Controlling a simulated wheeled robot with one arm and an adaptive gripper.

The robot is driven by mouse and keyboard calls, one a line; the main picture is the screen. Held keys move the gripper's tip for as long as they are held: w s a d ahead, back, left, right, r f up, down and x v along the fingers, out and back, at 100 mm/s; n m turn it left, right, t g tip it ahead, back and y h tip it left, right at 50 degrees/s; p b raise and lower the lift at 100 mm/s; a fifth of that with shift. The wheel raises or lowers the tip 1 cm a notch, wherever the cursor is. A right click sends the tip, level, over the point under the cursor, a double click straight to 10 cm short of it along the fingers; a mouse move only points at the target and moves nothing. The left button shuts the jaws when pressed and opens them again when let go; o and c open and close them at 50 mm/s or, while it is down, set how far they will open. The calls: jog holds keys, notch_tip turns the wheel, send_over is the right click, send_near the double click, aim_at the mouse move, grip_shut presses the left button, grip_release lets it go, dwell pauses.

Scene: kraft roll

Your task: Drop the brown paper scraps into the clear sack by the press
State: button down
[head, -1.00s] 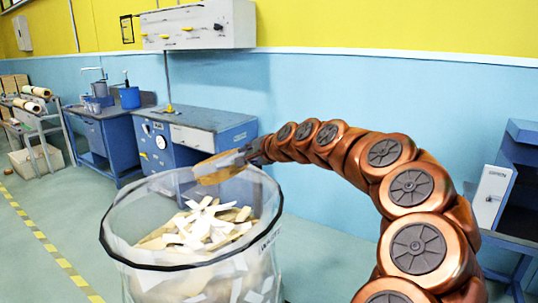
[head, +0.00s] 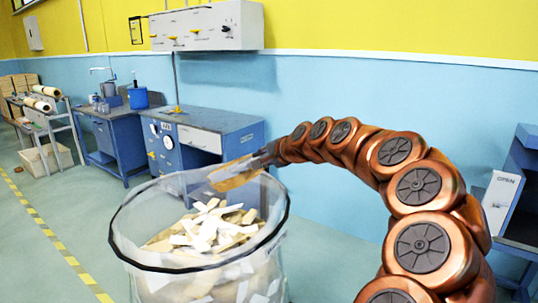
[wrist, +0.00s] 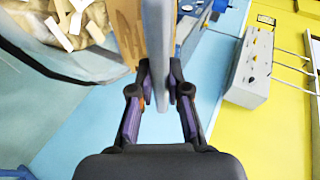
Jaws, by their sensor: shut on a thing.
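The clear sack (head: 135,236), with a dark rim, stands open in the foreground. It holds a heap of cream and tan scraps (head: 208,228). My gripper (head: 262,160) is at the sack's far right rim, shut on a brown paper scrap (head: 233,178). The scrap reaches left from the fingers, over the far side of the sack mouth. In the wrist view, the fingers (wrist: 160,85) close on the brown scrap (wrist: 130,28) and a pale grey strip beside it. The sack's dark rim (wrist: 50,70) shows at upper left.
A blue workbench (head: 215,123) stands behind the sack, under a grey wall-mounted box (head: 207,27). Further left are another blue bench and a rack with rolls (head: 42,102). A blue cabinet with an "OPEN" panel (head: 501,199) stands at right.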

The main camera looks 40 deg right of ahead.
jog(key=w+p, duration=0.1)
jog(key=w, duration=0.1)
jog(key=w+a+f+p, duration=0.1)
jog(key=w, duration=0.2)
jog(key=w+a+f+p, duration=0.1)
jog(key=w, duration=0.2)
jog(key=shift+w+f, duration=0.1)
jog(key=shift+w, duration=0.1)
jog(key=shift+w+a+f+p, duration=0.1)
jog(key=shift+w+f+p, duration=0.1)
jog(key=shift+w, duration=0.35)
jog(key=shift+w+a+f+p, duration=0.15)
jog(key=shift+w+f+p, duration=0.1)
jog(key=shift+w, duration=0.25)
jog(key=shift+w+a+f+p, duration=0.1)
jog(key=shift+w+f+p, duration=0.1)
jog(key=shift+w, duration=0.35)
jog(key=c, duration=1.1)
grip_release()
jog(key=shift+o, duration=0.2)
jog(key=shift+s+r, duration=0.1)
